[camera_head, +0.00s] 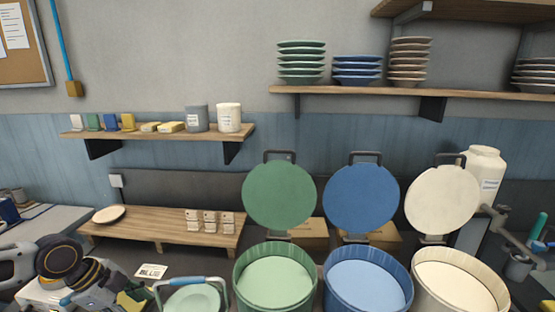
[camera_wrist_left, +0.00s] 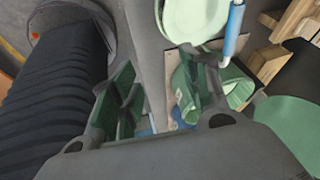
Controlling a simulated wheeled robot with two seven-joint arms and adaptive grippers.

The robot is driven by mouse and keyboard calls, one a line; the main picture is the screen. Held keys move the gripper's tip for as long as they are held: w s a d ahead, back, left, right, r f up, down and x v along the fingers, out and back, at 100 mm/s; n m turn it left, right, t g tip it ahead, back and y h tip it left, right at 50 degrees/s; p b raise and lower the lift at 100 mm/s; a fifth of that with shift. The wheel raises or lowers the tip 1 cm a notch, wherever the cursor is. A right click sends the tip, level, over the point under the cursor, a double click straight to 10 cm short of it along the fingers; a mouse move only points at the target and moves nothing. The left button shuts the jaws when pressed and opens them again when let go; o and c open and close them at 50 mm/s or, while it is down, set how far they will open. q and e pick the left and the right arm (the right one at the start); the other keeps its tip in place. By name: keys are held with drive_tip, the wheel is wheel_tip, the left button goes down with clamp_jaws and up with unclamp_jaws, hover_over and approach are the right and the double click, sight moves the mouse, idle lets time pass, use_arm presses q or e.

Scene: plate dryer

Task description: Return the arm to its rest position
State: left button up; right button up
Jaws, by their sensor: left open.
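My left arm comes in at the lower left of the head view. Its gripper is low in that view, near the bottom edge and left of a pale green plate (camera_head: 193,299) in a carrier with a blue handle (camera_head: 186,281). In the left wrist view my left gripper (camera_wrist_left: 162,75) has its two dark fingers apart, with nothing held between them. The pale green plate (camera_wrist_left: 192,15) and the blue handle (camera_wrist_left: 233,28) show beyond the fingers. My right gripper is not in view.
Green (camera_head: 271,284), blue (camera_head: 366,287) and cream (camera_head: 455,283) tubs stand at the front with raised lids. A wooden board (camera_head: 160,229) holds a cream plate (camera_head: 109,214) and small cards. Plate stacks fill the upper shelf (camera_head: 420,92).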

use_arm(q)
drive_tip(key=shift+s+d+f+n+t+y, duration=0.35)
drive_tip(key=shift+s+d+f+n, duration=1.7)
drive_tip(key=shift+d+f, duration=1.8)
drive_tip(key=shift+s+d+f+n+t+y, duration=0.35)
drive_tip(key=shift+s+d+f+n, duration=1.65)
drive_tip(key=shift+d+f, duration=1.8)
drive_tip(key=shift+s+a+f+n+y, duration=0.9)
drive_tip(key=shift+s+a+n+y, duration=0.6)
drive_tip(key=shift+s+n, duration=1.35)
wheel_tip(320, 180, down, 33)
drive_tip(key=s+g, duration=0.1)
drive_tip(key=s+a+f+g, duration=0.1)
drive_tip(key=s+a+f, duration=0.1)
drive_tip(key=s+f, duration=0.8)
drive_tip(key=s+a+f, duration=0.2)
drive_tip(key=s+f, duration=0.8)
drive_tip(key=s, duration=0.3)
drive_tip(key=shift+a+f+n+g+b, duration=0.25)
drive_tip(key=shift+f+n+g+b, duration=0.05)
drive_tip(key=shift+f+g+b, duration=0.1)
